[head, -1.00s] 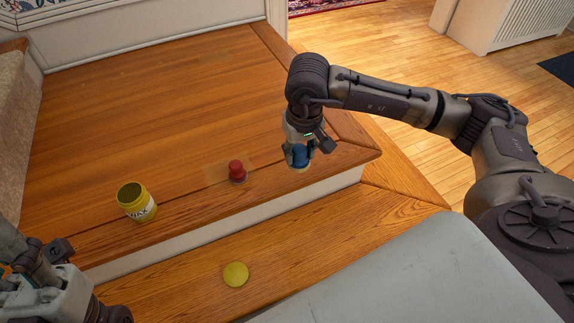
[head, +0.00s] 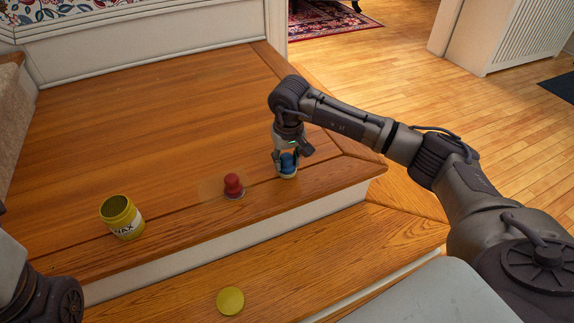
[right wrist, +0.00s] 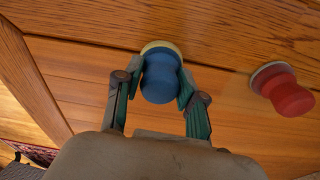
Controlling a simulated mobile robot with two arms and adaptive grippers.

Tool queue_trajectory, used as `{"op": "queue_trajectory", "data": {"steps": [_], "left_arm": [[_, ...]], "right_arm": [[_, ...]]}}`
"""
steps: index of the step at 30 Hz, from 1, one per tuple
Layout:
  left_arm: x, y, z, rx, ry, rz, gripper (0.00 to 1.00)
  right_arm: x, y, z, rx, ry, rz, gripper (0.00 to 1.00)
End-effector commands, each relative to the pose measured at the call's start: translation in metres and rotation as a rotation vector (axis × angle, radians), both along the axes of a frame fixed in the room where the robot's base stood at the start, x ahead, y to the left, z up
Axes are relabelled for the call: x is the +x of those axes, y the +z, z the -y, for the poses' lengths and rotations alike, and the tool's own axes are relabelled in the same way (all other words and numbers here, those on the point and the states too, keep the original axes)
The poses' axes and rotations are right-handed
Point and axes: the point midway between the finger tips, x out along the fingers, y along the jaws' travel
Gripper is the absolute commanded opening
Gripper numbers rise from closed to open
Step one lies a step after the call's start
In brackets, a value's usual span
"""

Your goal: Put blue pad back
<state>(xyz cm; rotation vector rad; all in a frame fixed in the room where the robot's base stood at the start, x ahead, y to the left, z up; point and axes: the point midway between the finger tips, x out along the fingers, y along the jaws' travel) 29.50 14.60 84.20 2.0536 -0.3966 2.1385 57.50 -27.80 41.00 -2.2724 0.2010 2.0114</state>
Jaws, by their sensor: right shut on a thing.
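The blue pad (head: 288,164) has a blue knob-shaped grip and a pale yellowish base, and it is upright at the upper wooden step, right of the red pad. It also shows in the right wrist view (right wrist: 160,78). My right gripper (head: 287,160) is shut on its blue grip, with a green-lined finger on each side in the right wrist view (right wrist: 160,90). I cannot tell whether the base touches the wood. My left arm shows at the lower left of the head view, but its gripper's fingers are out of sight.
A red pad (head: 234,185) stands on the upper step (head: 150,120), near a paler patch of wood. An open yellow wax jar (head: 122,217) stands further left. A yellow lid (head: 230,301) lies on the lower step (head: 300,262). The back of the upper step is clear.

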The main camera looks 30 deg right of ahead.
Motion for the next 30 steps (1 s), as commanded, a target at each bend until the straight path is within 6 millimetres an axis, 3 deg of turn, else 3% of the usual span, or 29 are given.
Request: {"op": "queue_trajectory", "data": {"steps": [9, 10, 15, 25, 28, 30], "left_arm": [[0.0, 0.001, 0.0, 0.001, 0.001, 0.004, 0.4], [0.0, 0.001, 0.0, 0.0, 0.001, 0.005, 0.4], [0.0, 0.001, 0.0, 0.001, 0.001, 0.004, 0.4], [-0.001, 0.004, 0.0, 0.0, 0.0, 0.005, 0.4], [-0.001, 0.007, 0.0, -0.003, -0.002, 0.006, 0.4], [0.004, -0.001, -0.001, 0.0, -0.001, -0.04, 0.4]], "right_arm": [[0.0, -0.003, 0.0, 0.001, 0.0, 0.001, 0.12], [0.0, -0.003, 0.0, 0.0, 0.0, 0.001, 0.41], [0.0, -0.003, 0.0, 0.0, 0.0, 0.001, 0.66], [0.0, 0.001, 0.0, 0.001, 0.0, 0.002, 0.66], [-0.001, 0.013, 0.0, 0.0, 0.0, 0.004, 0.66], [-0.002, 0.026, 0.0, 0.0, 0.0, 0.004, 0.66]]}}
